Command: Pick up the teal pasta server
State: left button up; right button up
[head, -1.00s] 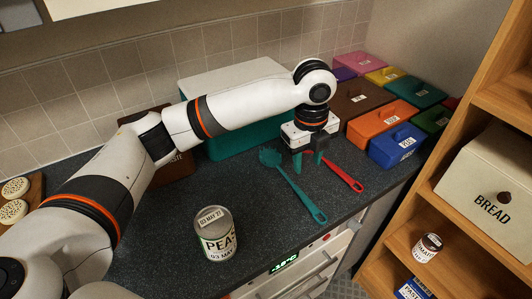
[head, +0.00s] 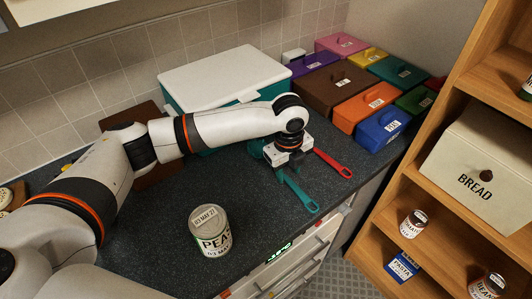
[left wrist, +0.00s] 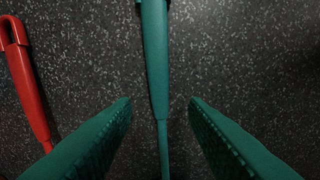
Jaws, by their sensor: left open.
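The teal pasta server (head: 300,194) lies on the dark speckled counter, its looped handle end toward the front edge. Its head is hidden behind my left gripper (head: 283,171) in the head view. In the left wrist view its handle (left wrist: 155,55) runs down the middle, between the two teal fingers of my left gripper (left wrist: 160,108). The fingers are open, with a gap on each side of the handle. They point down over the server and do not touch its handle. My right gripper is not in view.
A red-handled utensil (head: 333,163) lies close beside the server; its handle also shows in the left wrist view (left wrist: 25,75). A peas can (head: 210,232) stands nearer. A teal box with a white lid (head: 225,75) and several colored boxes stand behind. A wooden shelf (head: 410,185) is right.

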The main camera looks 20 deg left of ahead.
pick_arm(q)
jog(key=shift+f, duration=1.15)
grip_shut()
jog(key=shift+r, duration=0.15)
